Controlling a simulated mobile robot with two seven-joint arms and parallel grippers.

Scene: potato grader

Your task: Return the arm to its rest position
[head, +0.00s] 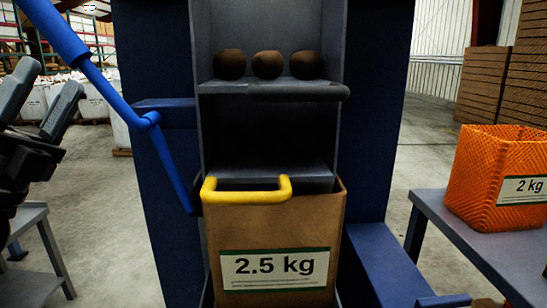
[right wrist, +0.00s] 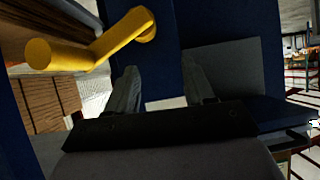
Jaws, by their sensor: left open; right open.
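My left gripper (head: 50,78) is at the left edge of the head view, dark, with its two fingers apart and nothing between them. My right gripper (right wrist: 162,75) shows only in the right wrist view, with its fingers apart and empty. The yellow handle (head: 247,196) is at the front of the grader (head: 155,60), above a brown bag labelled 2.5 kg (head: 275,267). The handle also shows in the right wrist view (right wrist: 90,52), left of the right fingers and apart from them. Three brown potatoes (head: 268,65) sit in a row on the grader's upper shelf.
A blue rod (head: 60,35) slants down the grader's left side. An orange woven basket labelled 2 kg (head: 490,178) stands on a grey table (head: 440,215) at right. Another grey stand (head: 45,250) is at lower left. Stacked brown crates (head: 490,85) are behind.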

